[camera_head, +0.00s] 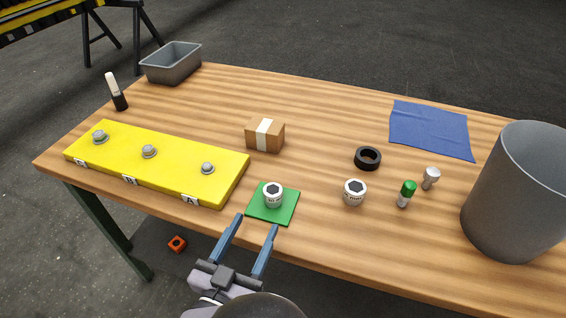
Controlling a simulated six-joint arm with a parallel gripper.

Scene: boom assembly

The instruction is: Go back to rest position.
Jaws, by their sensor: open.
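My gripper (248,238) is at the table's front edge, at the bottom of the picture. Its two blue fingers are apart with nothing between them. They point toward a green square mat (285,213). A similar white part (355,192) stands on the bare table to the right. A yellow board (178,170) with three grey knobs and letter labels, of which B and A are readable, lies at the left.
A cardboard box (265,135), black ring (367,158), green-topped vial (407,194), silver bolt-like piece (431,178) and blue cloth (431,130) lie on the table (325,105). A large grey bin (515,190) stands right. A grey tray (172,62) and marker (117,92) are back left. An orange piece (177,244) is on the floor.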

